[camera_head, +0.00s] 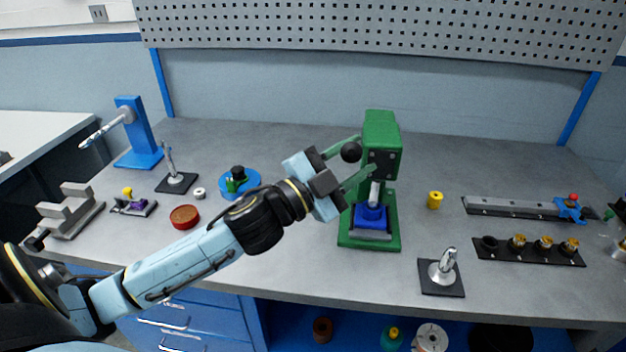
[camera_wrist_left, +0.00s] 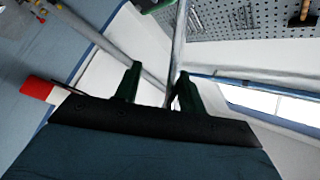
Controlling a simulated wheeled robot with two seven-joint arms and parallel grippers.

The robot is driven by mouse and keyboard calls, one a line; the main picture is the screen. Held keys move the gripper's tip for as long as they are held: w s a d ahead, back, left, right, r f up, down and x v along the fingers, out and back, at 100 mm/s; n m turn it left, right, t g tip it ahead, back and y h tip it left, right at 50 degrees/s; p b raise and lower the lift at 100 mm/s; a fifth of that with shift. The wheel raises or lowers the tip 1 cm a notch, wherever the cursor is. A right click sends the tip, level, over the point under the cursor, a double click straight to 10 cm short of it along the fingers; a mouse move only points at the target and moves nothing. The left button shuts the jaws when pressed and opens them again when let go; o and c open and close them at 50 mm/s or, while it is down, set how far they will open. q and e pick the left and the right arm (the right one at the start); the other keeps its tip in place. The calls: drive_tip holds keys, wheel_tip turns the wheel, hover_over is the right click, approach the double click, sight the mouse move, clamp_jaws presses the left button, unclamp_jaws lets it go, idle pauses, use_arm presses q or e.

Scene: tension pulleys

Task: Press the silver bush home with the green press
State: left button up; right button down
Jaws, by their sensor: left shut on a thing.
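The green press (camera_head: 381,140) stands upright mid-table. Its silver ram (camera_head: 374,193) points down onto a blue block (camera_head: 370,215) on the green base. I cannot make out the silver bush apart from the ram and block. A black ball knob (camera_head: 350,152) shows at the press's left side. My left gripper (camera_head: 350,163) reaches in from the left, its green fingers on either side of the knob, shut on the press handle. In the left wrist view, a grey rod (camera_wrist_left: 178,45) runs between the fingers (camera_wrist_left: 160,85).
A silver part on a black plate (camera_head: 442,272) stands near the front edge, right of the press. A yellow spool (camera_head: 434,200) and a black rack of brass cups (camera_head: 528,250) are further right. A blue stand (camera_head: 138,135) and small fixtures fill the left side.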

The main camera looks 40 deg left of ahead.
use_arm(q)
drive_tip(key=r+b+v, duration=0.1)
drive_tip(key=v, duration=1.3)
drive_tip(key=shift+s, duration=0.4)
idle(0.4)
drive_tip(key=shift+f, duration=0.15)
idle(0.4)
drive_tip(key=shift+s, duration=0.1)
drive_tip(key=v, duration=1.3)
drive_tip(key=shift+b, duration=0.45)
